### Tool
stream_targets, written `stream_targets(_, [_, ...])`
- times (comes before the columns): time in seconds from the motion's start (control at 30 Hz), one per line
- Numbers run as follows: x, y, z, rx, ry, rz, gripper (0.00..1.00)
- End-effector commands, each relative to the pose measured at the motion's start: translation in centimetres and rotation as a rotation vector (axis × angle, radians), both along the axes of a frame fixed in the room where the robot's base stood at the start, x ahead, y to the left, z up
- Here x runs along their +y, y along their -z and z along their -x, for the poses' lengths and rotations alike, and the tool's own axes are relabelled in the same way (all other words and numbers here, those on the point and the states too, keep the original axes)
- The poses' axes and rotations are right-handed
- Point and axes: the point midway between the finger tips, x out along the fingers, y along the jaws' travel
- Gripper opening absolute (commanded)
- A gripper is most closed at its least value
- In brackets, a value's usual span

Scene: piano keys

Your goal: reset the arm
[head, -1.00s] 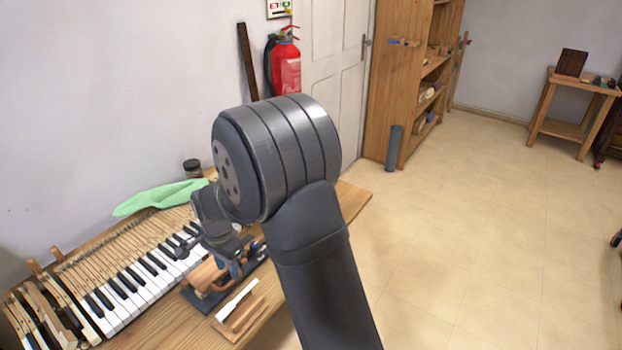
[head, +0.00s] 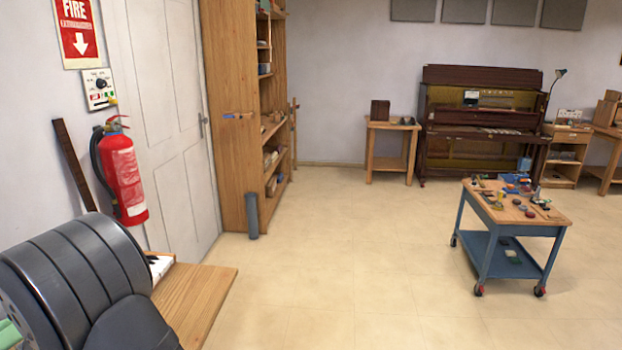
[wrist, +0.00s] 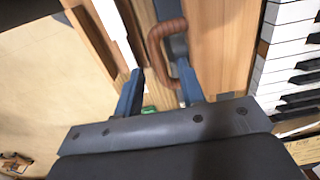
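My gripper (wrist: 163,78) shows in the wrist view, its two blue fingers apart with nothing visible clamped between them. Just beyond the fingertips is a device with a reddish-brown curved handle (wrist: 156,42); I cannot tell whether a finger touches it. A white-topped strip (wrist: 112,25) ends close to the left finger. Piano keys (wrist: 287,55) lie at the right of the wrist view. In the head view only a dark rounded part of my arm shows at the lower left; the gripper is outside that view.
A wooden bench end (head: 195,300) lies beside my arm. A fire extinguisher (head: 122,175) hangs on the wall behind. A blue cart (head: 508,248) with tools stands at the right, and an upright piano (head: 480,125) at the back. The floor between is clear.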

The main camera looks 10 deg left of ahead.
Motion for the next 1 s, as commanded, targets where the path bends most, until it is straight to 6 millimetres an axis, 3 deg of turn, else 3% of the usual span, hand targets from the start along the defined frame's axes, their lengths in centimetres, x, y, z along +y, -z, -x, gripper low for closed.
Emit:
stream_targets(0.23, [0.0, -4.4, 0.0, -0.001, 0.000, -0.002, 0.36])
stream_targets(0.3, [-0.1, -2.2, 0.0, 0.002, 0.000, 0.006, 0.36])
stream_targets(0.53, [0.0, 2.0, 0.0, 0.000, 0.000, 0.001, 0.36])
stream_targets(0.7, [1.5, -1.9, 0.0, -0.001, -0.001, -0.004, 0.36])
stream_targets(1.0, [5.2, -5.7, 0.0, -0.001, -0.001, -0.002, 0.36])
